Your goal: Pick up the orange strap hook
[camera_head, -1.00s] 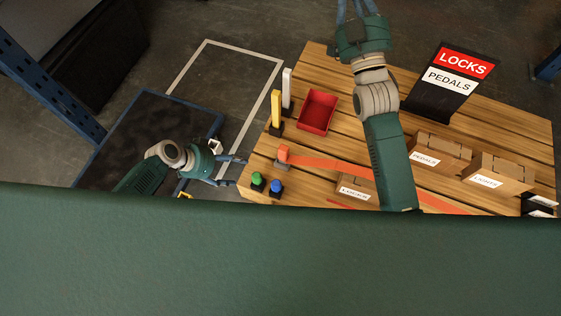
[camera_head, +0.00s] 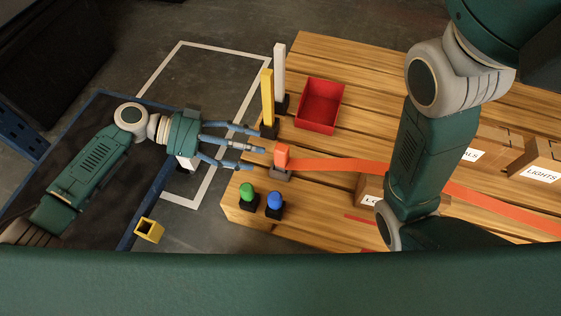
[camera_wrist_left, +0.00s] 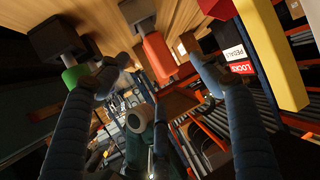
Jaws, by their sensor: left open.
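The orange strap hook (camera_head: 282,156) stands on a small grey base near the left edge of the wooden pallet table (camera_head: 330,228). An orange strap (camera_head: 335,166) runs from it to the right. My left gripper (camera_head: 258,158) comes in from the left with its fingers spread, fingertips just short of the hook. In the left wrist view the hook (camera_wrist_left: 158,57) appears between the open fingers, with nothing held. My right arm crosses the right side of the head view; its gripper is out of the picture.
A yellow post (camera_head: 267,98) and a white post (camera_head: 280,72) stand just behind the left gripper. A green button (camera_head: 247,192) and a blue button (camera_head: 274,201) stand in front. A red bin (camera_head: 320,104) and labelled cardboard boxes (camera_head: 540,165) are farther right.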

